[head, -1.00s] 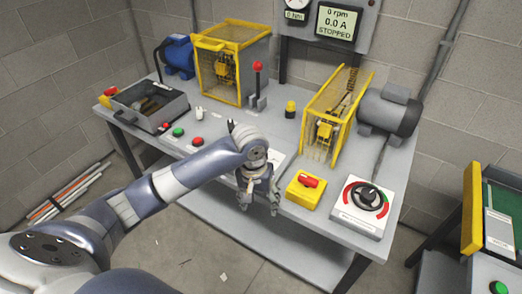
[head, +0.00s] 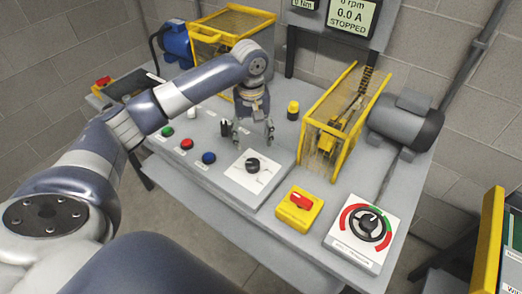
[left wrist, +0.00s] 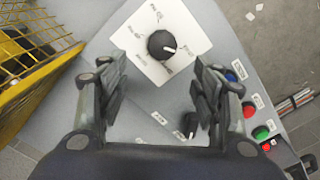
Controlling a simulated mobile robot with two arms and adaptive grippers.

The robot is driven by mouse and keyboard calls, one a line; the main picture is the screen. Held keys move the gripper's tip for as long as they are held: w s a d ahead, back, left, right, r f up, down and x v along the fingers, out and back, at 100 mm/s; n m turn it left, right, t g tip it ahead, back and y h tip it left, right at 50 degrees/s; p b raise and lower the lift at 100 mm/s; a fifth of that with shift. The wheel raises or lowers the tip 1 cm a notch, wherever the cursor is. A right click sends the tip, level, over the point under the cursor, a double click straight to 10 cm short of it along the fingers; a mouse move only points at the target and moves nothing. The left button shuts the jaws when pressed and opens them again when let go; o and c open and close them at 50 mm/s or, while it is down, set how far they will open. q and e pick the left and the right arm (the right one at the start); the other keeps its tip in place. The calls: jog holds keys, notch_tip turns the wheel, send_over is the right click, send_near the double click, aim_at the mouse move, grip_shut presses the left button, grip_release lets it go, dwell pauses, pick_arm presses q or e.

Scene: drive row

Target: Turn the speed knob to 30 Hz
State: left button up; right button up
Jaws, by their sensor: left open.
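The speed knob (head: 253,165) is a round black knob on a white dial plate on the sloped grey control panel. In the left wrist view the knob (left wrist: 162,45) shows from above, its white mark pointing right and slightly down; the dial labels are too small to read surely. My left gripper (head: 253,133) points down above the panel, behind the knob in the head view. Its jaws (left wrist: 158,88) are open and empty, apart from the knob, which lies beyond the fingertips in the left wrist view. My right gripper is not in view.
Green (head: 167,132), red (head: 187,144) and blue (head: 208,157) buttons and a black switch (head: 225,128) stand left of the dial. A yellow guard (head: 335,130), a red switch on a yellow box (head: 300,205) and a red-green dial (head: 365,228) stand to the right.

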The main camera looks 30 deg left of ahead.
aim_at(253, 162)
pick_arm(q)
jog(key=f, duration=0.4)
jog(key=s+f, duration=0.1)
jog(key=f, duration=0.1)
jog(key=shift+f+p, duration=0.2)
jog(key=shift+p, duration=0.2)
jog(key=f, duration=0.2)
jog(key=shift+w+f, duration=0.2)
jog(key=shift+f, duration=0.85)
jog(key=shift+c, duration=1.2)
jog(key=c, duration=0.8)
jog(key=shift+c, duration=0.2)
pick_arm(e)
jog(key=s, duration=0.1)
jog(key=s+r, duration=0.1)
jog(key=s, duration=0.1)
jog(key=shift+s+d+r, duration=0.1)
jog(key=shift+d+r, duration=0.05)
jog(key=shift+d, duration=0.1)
